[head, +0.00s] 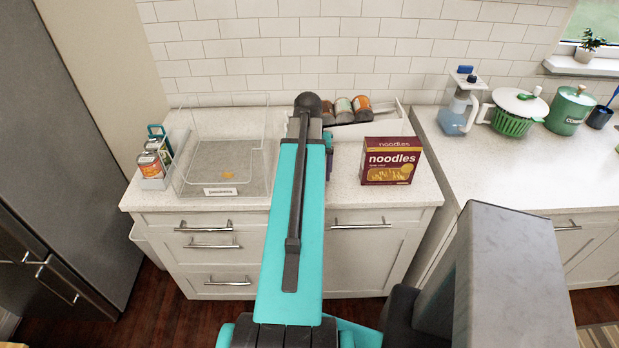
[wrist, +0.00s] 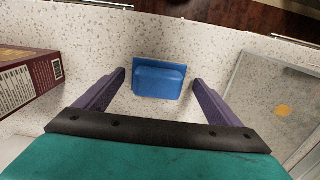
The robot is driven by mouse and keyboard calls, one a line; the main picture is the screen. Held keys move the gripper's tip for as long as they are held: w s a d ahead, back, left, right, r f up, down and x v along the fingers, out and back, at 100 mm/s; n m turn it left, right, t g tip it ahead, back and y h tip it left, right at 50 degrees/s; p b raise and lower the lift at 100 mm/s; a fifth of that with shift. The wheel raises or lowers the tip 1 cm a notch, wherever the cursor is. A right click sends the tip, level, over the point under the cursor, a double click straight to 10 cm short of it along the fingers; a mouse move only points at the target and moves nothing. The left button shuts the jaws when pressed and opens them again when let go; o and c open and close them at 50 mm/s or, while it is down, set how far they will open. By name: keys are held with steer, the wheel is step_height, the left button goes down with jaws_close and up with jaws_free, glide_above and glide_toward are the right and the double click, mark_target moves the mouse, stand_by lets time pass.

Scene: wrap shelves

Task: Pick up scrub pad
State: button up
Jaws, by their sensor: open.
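A blue scrub pad (wrist: 160,79) lies on the speckled white counter in the wrist view. It has a raised block on a thin, wider base. My gripper (wrist: 160,80) is open, with its purple fingers to the left and right of the pad in the picture. No finger visibly touches the pad, and the remaining height above it is hard to tell. In the head view my arm hides the pad and most of the gripper; only a bit of the gripper (head: 329,158) shows.
A dark red noodles box (head: 390,161) stands on one side of the pad; a clear labelled bin (head: 222,191) stands on the other. Several cans sit in a white rack (head: 392,126) behind. A can caddy (head: 154,183) is at far left. The counter's front edge is close to the pad.

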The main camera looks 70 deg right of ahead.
stand_by(0.4)
steer(key=c, duration=1.2)
steer(key=shift+o, duration=0.2)
steer(key=shift+r, duration=0.2)
step_height(320, 180, up, 18)
steer(key=p, duration=0.6)
steer(key=shift+f, duration=0.15)
